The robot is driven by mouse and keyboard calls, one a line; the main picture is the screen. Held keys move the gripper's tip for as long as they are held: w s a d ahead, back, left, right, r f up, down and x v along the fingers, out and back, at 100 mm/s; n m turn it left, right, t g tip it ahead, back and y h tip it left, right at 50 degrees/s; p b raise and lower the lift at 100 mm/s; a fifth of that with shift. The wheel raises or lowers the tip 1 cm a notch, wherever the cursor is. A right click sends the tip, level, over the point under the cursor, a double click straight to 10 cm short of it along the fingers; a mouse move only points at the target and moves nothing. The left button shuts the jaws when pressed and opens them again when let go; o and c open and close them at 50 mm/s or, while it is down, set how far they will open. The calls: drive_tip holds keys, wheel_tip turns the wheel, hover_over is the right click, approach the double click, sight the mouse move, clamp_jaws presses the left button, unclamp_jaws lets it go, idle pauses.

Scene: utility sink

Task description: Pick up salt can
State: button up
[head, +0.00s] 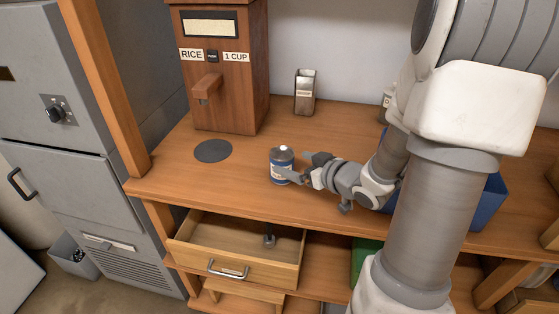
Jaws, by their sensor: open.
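The salt can (282,164) is a small blue cylinder with a pale label band and a white spout on its grey top. It stands upright on the wooden counter (240,183), right of the dark round disc. My gripper (291,165) reaches in from the right, low over the counter, with its fingers at the can's right side. One finger shows in front of the can and the other behind it on the right. The gripper is open; I cannot tell whether a finger touches the can.
A wooden rice dispenser (222,75) stands behind left, with a dark disc (213,151) before it. A metal holder (305,92) stands near the wall. A blue bin (488,205) is partly hidden behind my arm. An open drawer (238,265) juts out below the counter.

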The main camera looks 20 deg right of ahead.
sight(276, 157)
drive_tip(key=b+x, duration=0.1)
drive_tip(key=x, duration=0.8)
drive_tip(key=shift+w+f, duration=0.2)
drive_tip(key=shift+f, duration=0.1)
drive_tip(key=shift+r, duration=0.1)
drive_tip(key=c, duration=1.6)
